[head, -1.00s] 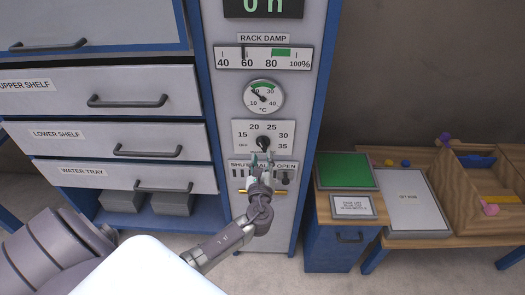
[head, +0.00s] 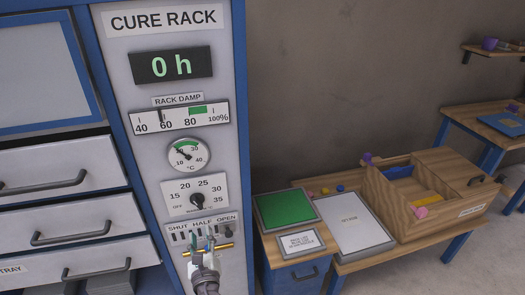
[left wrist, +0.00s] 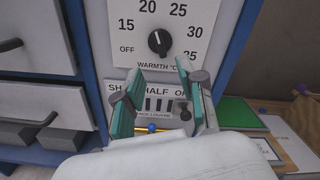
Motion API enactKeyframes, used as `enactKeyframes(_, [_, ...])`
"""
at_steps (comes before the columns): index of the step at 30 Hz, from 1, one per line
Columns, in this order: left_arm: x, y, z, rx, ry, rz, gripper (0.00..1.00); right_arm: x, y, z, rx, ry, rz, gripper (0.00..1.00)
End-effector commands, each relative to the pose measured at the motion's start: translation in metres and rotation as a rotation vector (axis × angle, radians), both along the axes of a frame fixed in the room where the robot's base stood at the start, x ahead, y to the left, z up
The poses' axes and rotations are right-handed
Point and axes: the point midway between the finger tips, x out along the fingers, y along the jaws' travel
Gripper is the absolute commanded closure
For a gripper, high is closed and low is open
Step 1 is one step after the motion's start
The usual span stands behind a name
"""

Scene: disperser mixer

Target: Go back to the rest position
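My left gripper (head: 205,246) is in front of the cure rack's louvre strip (head: 203,229), marked SHUT, HALF, OPEN. In the left wrist view its two teal-lined fingers (left wrist: 160,102) stand apart with nothing between them. The warmth knob (left wrist: 159,42) is above the fingertips, apart from them, its white mark pointing up, near 20. The knob also shows clear of the gripper in the head view (head: 197,203). A brass rod (head: 218,247) shows by the gripper, partly hidden. My right gripper is out of view.
The cure rack (head: 242,130) reads 0 h. Drawers (head: 75,228) with handles stand at the left. At the right, a bench holds a green pad (head: 285,209), a grey board (head: 350,222) and a wooden box (head: 400,215) with small coloured things. Another table (head: 480,118) stands behind.

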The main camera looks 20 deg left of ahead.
Motion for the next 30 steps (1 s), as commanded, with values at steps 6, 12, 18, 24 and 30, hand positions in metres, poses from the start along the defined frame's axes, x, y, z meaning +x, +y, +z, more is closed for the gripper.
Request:
enactKeyframes(6, [-0.006, 0.001, -0.047, -0.114, 0.066, -0.003, 0.60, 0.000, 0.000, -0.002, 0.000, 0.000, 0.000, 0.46])
enactKeyframes(12, [-0.048, -0.002, -0.182, -0.507, 0.231, 0.057, 0.60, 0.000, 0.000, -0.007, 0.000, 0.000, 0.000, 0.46])
enactKeyframes(18, [-0.132, -0.017, -0.311, -0.968, 0.348, 0.265, 0.60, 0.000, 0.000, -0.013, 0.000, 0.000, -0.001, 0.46])
enactKeyframes(24, [-0.248, -0.042, -0.410, -1.417, 0.354, 0.642, 0.60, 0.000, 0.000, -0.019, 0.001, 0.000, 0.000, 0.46])
enactKeyframes(30, [-0.361, -0.065, -0.465, -1.739, 0.198, 1.114, 0.60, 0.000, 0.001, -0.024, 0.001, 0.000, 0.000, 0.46])
